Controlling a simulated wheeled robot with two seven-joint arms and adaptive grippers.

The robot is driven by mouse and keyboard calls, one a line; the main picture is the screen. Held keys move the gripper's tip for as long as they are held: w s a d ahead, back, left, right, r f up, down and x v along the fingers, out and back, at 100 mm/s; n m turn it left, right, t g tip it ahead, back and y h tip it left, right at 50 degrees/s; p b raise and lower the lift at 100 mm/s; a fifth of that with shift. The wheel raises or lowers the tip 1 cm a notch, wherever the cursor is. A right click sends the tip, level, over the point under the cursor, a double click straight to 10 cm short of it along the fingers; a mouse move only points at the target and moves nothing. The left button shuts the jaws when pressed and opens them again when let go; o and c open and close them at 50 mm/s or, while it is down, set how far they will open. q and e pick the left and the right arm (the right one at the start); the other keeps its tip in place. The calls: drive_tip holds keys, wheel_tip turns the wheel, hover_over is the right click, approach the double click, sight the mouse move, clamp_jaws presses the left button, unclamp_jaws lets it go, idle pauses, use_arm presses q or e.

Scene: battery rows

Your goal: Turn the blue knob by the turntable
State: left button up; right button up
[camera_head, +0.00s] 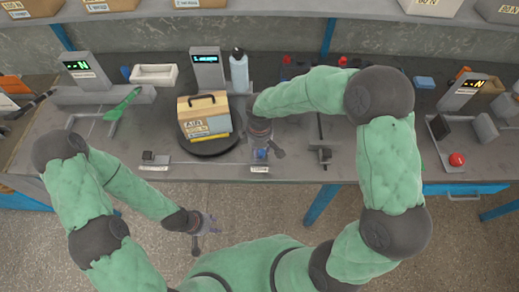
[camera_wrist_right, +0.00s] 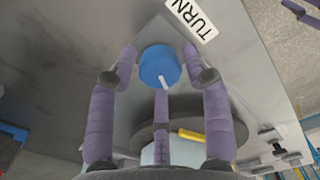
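The blue knob (camera_head: 261,154) sits at the table's front edge, right of the dark round turntable (camera_head: 210,148). A cardboard box with a handle (camera_head: 203,114) stands on the turntable. In the right wrist view the knob (camera_wrist_right: 157,63) shows a white pointer mark, and a TURN label (camera_wrist_right: 192,18) lies beyond it. My right gripper (camera_head: 266,148) is over the knob, its purple fingers (camera_wrist_right: 160,72) spread apart around it; I cannot tell whether they touch it. My left gripper (camera_head: 208,228) hangs in front of the table, away from the knob; its finger opening is unclear.
A bottle (camera_head: 239,72) and a display post (camera_head: 207,70) stand behind the turntable. A white tray (camera_head: 153,75) and a green scoop-like item (camera_head: 123,104) are to the left. A stand with a red button (camera_head: 457,159) is at the right. Small fixtures sit along the front edge.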

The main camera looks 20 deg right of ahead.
sight(260, 151)
drive_tip(key=c, duration=0.6)
drive_tip(key=shift+m, duration=0.4)
drive_tip(key=o, duration=1.2)
drive_tip(key=shift+c, duration=0.2)
drive_tip(key=shift+r, duration=0.1)
wheel_tip(260, 151, up, 12)
